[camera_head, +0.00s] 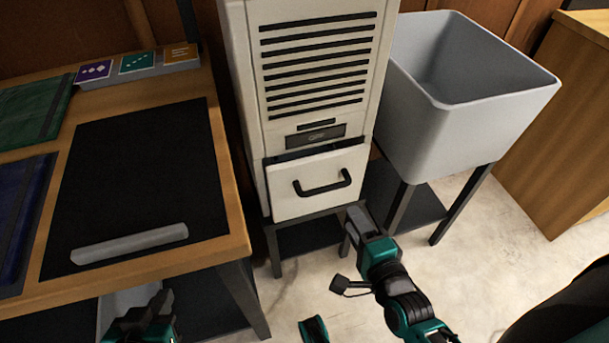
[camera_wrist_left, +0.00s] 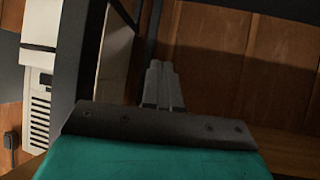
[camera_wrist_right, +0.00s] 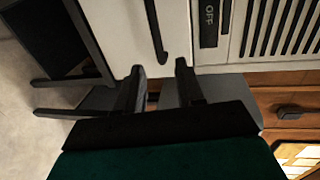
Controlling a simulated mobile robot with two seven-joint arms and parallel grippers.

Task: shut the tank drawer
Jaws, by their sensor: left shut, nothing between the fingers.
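The tank drawer (camera_head: 290,196) is the pale front at the bottom of the white slatted dehumidifier-like cabinet (camera_head: 255,110), with a black bar handle (camera_head: 322,187). It stands out from the cabinet, with a dark gap along its top. The drawer (camera_wrist_right: 125,30) also shows in the right wrist view, with part of its handle (camera_wrist_right: 156,35). My right gripper (camera_head: 357,216) is by the drawer's lower right corner. Its fingers (camera_wrist_right: 160,75) are apart with nothing between them. My left gripper (camera_head: 160,300) is low by the workbench's front edge, away from the drawer; its fingers (camera_wrist_left: 163,85) are together and empty.
A wooden workbench (camera_head: 235,235) with a black mat (camera_head: 145,170) and a grey bar (camera_head: 130,243) stands left of the cabinet. A grey sink tub (camera_head: 470,130) on dark legs stands close on the right. Bare floor (camera_head: 300,290) lies in front.

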